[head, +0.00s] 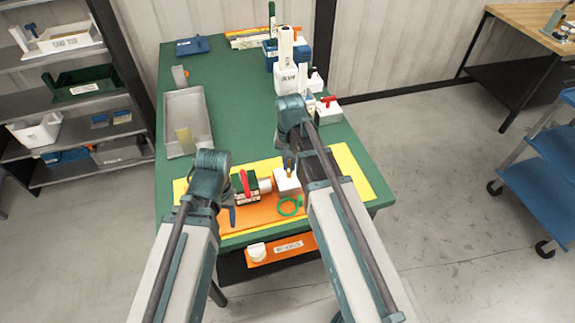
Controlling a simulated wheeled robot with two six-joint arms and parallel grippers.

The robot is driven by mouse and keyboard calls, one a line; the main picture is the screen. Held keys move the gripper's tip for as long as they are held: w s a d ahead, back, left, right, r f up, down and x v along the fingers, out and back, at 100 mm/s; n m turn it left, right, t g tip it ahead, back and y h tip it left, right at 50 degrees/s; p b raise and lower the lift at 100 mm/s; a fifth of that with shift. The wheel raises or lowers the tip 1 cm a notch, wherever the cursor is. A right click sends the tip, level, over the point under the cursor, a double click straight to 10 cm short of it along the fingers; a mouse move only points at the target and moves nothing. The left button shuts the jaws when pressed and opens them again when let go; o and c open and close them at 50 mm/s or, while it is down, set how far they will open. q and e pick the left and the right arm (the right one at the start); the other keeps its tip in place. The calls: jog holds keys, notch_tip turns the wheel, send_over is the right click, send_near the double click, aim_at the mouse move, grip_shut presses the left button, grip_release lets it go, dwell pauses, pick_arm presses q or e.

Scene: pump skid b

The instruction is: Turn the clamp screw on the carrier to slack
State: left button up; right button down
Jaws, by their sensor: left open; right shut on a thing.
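The carrier appears to be the assembly on the orange mat (262,218) at the table's near edge: a dark green block with a red handle (245,183), a pale cylinder (265,185) and a white block (287,187). A small brownish upright part, apparently the clamp screw (290,173), stands at the white block's top. My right gripper (289,164) points down there and is shut on it; the arm partly hides the grip. My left gripper (231,207) is open and empty, left of the green block, low over the mat.
A green ring (289,206) lies on the mat right of the block. A grey tray (187,118) lies at the table's left. The green tabletop's middle (240,110) is clear.

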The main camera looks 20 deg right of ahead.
jog(key=shift+n, duration=1.7)
jog(key=shift+n, duration=1.7)
jog(key=n, duration=0.3)
jog(key=shift+n, duration=0.3)
